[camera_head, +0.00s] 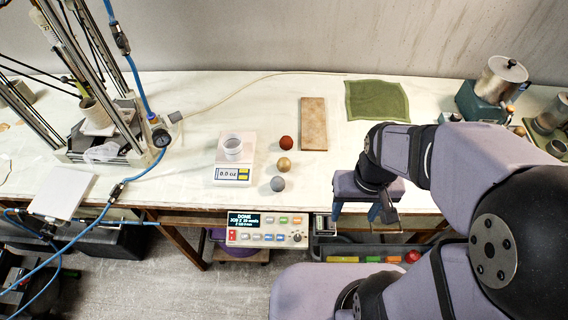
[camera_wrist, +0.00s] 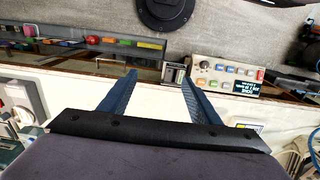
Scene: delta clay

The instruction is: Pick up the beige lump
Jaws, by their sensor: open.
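The beige lump (camera_head: 284,164) is a small tan ball on the white table, between a red-brown lump (camera_head: 287,142) above it and a grey lump (camera_head: 277,184) below it. My gripper (camera_head: 372,214) is to the right of the lumps, over the table's front edge. In the wrist view my gripper (camera_wrist: 160,84) shows two blue fingers spread apart with nothing between them. The beige lump does not show in the wrist view.
A wooden board (camera_head: 313,124) and a green cloth (camera_head: 377,100) lie behind. A control box (camera_head: 267,222) sits at the front edge. A clay printer stands at the left.

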